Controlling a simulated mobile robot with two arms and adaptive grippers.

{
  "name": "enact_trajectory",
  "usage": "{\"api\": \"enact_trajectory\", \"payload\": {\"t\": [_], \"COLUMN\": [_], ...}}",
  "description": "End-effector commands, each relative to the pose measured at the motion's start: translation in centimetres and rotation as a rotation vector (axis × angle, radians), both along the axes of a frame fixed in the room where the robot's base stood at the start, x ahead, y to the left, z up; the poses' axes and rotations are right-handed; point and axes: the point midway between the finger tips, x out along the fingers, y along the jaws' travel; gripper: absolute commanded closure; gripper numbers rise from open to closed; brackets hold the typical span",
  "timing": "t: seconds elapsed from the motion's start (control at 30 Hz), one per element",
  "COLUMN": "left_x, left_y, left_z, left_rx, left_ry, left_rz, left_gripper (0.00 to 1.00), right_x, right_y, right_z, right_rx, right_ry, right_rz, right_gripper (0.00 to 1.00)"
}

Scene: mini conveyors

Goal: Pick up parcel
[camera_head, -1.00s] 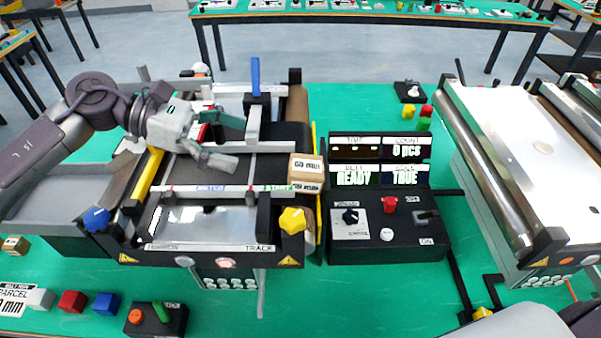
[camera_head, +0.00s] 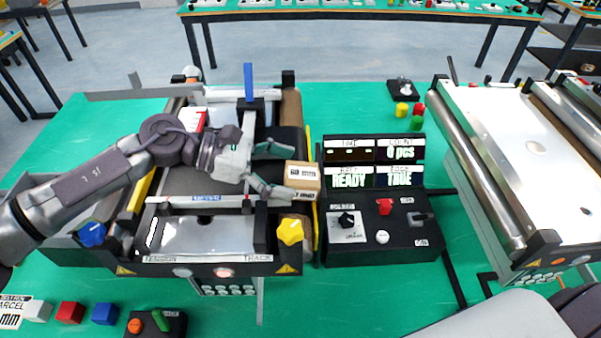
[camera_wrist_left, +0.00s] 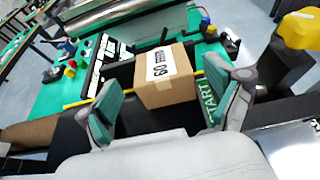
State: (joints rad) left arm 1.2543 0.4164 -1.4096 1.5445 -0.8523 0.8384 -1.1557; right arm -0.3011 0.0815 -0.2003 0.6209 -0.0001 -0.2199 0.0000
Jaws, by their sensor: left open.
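The parcel is a small brown cardboard box (camera_head: 302,178) with a white label reading 60 mm. It sits at the right end of the left mini conveyor (camera_head: 215,238), near the belt's end. My left gripper (camera_head: 272,170) is open just left of the parcel, with its fingers pointing at it. In the left wrist view the parcel (camera_wrist_left: 167,80) lies ahead, between the lines of the two spread fingers (camera_wrist_left: 165,108). The fingers do not visibly grip it. At the lower right of the head view, a pale part of my own body shows, but no right gripper.
A black control box (camera_head: 375,235) with a READY display stands right of the parcel. A yellow knob (camera_head: 290,231) is close in front of it. A blue post (camera_head: 248,82) rises behind the gripper. A second conveyor (camera_head: 520,150) is at right.

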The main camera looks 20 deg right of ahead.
Motion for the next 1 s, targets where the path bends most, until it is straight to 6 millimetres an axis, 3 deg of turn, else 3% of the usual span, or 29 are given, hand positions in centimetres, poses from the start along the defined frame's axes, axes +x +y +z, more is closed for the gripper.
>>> {"api": "enact_trajectory", "payload": {"t": [0.03,0.2,0.5,0.9,1.0], "left_x": [-0.5,-1.1,-1.1,-1.1,-1.1], "left_y": [-0.8,-2.7,-3.0,-3.0,-3.0], "left_z": [0.4,-0.8,-1.3,-1.2,-1.2], "left_rx": [0.001,0.000,0.000,0.000,-0.001], "left_ry": [0.003,0.001,-0.001,-0.001,-0.001], "left_rz": [-0.004,-0.002,0.000,0.000,0.000], "left_gripper": [0.08,0.08,0.08,0.75,0.76], "right_x": [0.0,0.0,0.0,0.0,0.0], "right_y": [0.0,0.0,0.1,0.3,0.3], "right_z": [1.3,2.1,2.0,2.0,2.0], "right_rx": [0.000,0.000,0.001,0.003,0.003], "right_ry": [0.000,0.000,0.000,0.001,0.001], "right_rz": [0.000,0.000,0.000,-0.002,-0.002], "right_gripper": [0.38,0.38,0.38,0.38,0.38]}}
